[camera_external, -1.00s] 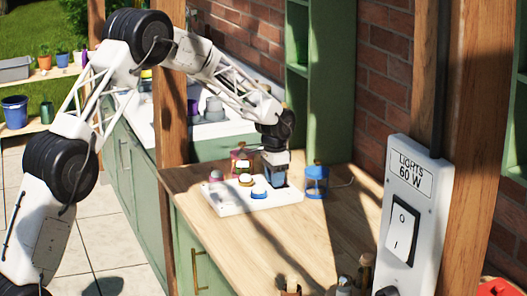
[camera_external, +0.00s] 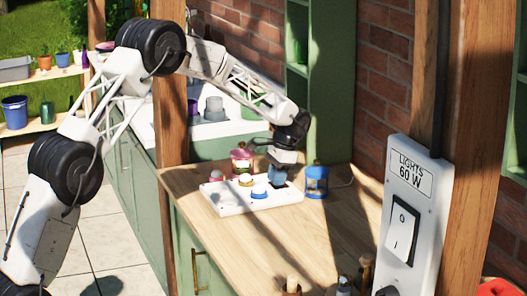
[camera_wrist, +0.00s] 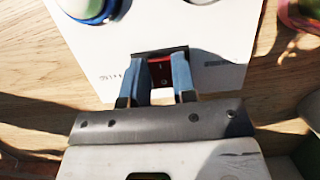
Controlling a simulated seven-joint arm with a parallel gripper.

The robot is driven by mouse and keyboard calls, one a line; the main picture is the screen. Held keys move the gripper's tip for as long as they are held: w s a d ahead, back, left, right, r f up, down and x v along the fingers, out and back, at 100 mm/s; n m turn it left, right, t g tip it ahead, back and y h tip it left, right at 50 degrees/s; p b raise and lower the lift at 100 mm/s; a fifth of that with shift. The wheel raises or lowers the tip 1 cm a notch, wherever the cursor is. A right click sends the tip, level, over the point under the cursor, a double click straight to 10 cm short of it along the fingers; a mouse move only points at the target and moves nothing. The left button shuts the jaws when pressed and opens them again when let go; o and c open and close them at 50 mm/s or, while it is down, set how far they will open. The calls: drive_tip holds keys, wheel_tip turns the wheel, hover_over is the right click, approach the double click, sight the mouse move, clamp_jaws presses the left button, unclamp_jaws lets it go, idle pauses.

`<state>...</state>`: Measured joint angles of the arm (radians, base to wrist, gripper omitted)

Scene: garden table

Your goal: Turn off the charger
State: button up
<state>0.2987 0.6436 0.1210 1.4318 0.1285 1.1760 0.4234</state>
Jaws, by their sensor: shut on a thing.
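The charger is a flat white board (camera_external: 240,200) on the wooden counter, with several small round coloured pieces on it, including a blue one (camera_external: 259,191). In the wrist view, its white surface (camera_wrist: 225,50) carries a red rocker switch (camera_wrist: 162,72) in a dark frame near its edge. My gripper (camera_external: 279,178) is tilted over the board's right end. In the wrist view, its blue fingers (camera_wrist: 162,85) are at either side of the red switch, shut on it. The fingers partly hide the switch, and I cannot tell which way it is set.
A blue lantern (camera_external: 317,182) stands just right of the board, and a red lantern (camera_external: 242,160) stands behind it. A wall box labelled LIGHTS 60 W (camera_external: 412,205) is in the right foreground. Wooden-handled items (camera_external: 292,285) stand at the front. The counter's middle is clear.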

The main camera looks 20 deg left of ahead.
drive_tip(key=o, duration=0.9)
drive_tip(key=shift+r, duration=0.15)
drive_tip(key=shift+v, duration=3.8)
